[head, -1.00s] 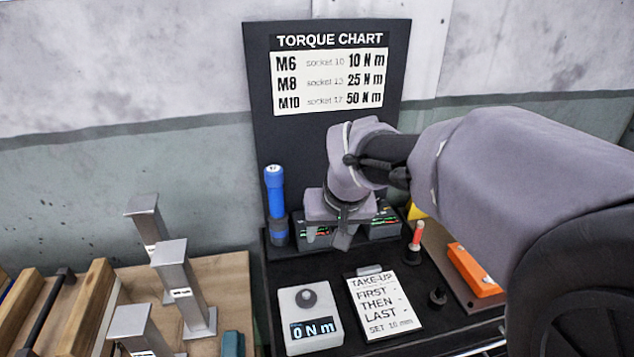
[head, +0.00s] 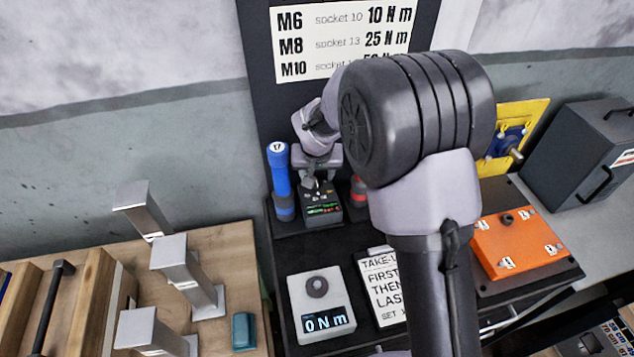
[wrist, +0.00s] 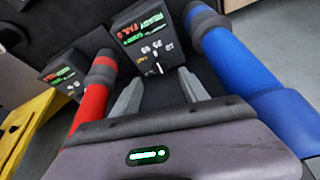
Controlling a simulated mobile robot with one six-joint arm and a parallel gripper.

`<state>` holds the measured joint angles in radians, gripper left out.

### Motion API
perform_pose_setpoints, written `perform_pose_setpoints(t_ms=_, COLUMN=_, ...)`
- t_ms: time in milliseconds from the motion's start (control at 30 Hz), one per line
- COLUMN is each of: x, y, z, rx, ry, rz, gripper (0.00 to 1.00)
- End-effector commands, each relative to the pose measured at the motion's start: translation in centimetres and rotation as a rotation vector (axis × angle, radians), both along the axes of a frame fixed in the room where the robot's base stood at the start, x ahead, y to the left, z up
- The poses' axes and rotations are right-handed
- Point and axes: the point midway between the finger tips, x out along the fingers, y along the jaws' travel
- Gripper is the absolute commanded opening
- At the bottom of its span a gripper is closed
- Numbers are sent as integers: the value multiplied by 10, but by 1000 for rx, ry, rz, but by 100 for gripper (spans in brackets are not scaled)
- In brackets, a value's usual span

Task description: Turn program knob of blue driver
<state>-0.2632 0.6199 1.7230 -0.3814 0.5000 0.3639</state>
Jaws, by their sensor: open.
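The blue driver (head: 281,182) stands upright at the left of the black bench; it also shows at the right of the wrist view (wrist: 240,68). A small black controller box (head: 321,208) stands between it and the red driver (head: 358,190). In the wrist view the box (wrist: 143,30) has a lit green and red display, printed numbers and a small pale knob (wrist: 158,68) on its face. My gripper (head: 318,186) is open and empty, its fingers pointing at this box. In the wrist view the fingertips (wrist: 157,84) lie either side of the knob's line, apparently short of it.
The red driver (wrist: 95,92) and a second controller box (wrist: 62,72) are left in the wrist view. A grey torque display (head: 320,308), a take-up card (head: 382,282), an orange plate (head: 517,243) and a yellow bracket (head: 520,115) surround the work area. Metal posts (head: 190,275) stand left.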

Motion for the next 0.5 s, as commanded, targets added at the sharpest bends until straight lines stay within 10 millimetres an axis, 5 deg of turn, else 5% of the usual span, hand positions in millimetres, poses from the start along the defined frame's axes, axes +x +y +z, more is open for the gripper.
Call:
perform_pose_setpoints(t_ms=200, x=16, y=-1, z=-42, rx=0, ry=1, rz=-1, gripper=52)
perform_pose_setpoints(t_ms=500, x=24, y=-1, z=-59, rx=0, ry=0, rz=-1, gripper=52)
